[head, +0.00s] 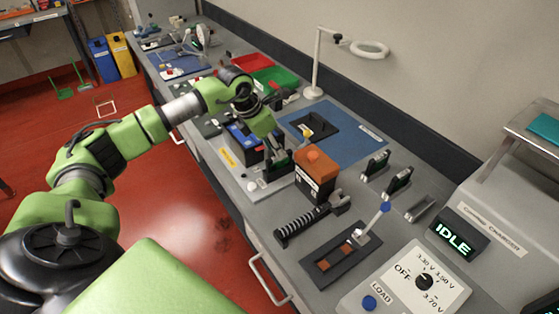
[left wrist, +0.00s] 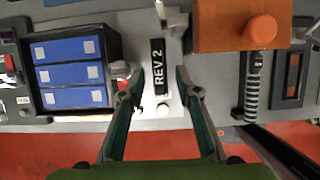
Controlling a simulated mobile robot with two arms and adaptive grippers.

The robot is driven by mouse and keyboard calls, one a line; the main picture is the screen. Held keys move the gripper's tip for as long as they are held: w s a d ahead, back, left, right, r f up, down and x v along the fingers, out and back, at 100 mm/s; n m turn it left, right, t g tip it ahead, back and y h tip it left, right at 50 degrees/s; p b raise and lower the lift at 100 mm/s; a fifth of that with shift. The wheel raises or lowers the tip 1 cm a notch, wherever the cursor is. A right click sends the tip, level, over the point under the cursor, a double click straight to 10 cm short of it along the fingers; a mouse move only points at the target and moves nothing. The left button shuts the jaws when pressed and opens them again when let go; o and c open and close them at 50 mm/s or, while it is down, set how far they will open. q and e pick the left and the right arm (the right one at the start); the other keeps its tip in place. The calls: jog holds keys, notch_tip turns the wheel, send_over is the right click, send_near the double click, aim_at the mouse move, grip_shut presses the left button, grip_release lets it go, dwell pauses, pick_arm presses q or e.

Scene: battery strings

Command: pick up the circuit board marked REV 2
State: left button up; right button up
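The board marked REV 2 (left wrist: 158,68) shows in the left wrist view as a narrow black strip with white lettering. My left gripper (left wrist: 159,80) is open, with one finger on each side of the strip and a visible gap to each. In the head view the left gripper (head: 277,167) is low over the bench, between the blue battery box and the orange-topped block. The board is mostly hidden there by the fingers. I cannot tell its height relative to the fingertips. My right gripper is in neither view.
The orange-topped block (head: 315,170) stands close to the right of the gripper. The battery box (left wrist: 75,70) with blue cells is close on the left. Slotted stands (head: 376,165) hold other dark boards further right. A ring lamp (head: 368,49) stands at the back.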

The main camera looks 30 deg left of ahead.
aim_at(279, 165)
pick_arm(q)
jog(key=shift+p+x, duration=0.9)
jog(key=shift+x, duration=0.1)
jog(key=p+x, duration=0.1)
jog(key=x, duration=0.2)
jog(key=shift+w+a+f, duration=0.1)
jog(key=shift+a+f, duration=0.05)
jog(key=shift+f, duration=0.25)
grip_shut()
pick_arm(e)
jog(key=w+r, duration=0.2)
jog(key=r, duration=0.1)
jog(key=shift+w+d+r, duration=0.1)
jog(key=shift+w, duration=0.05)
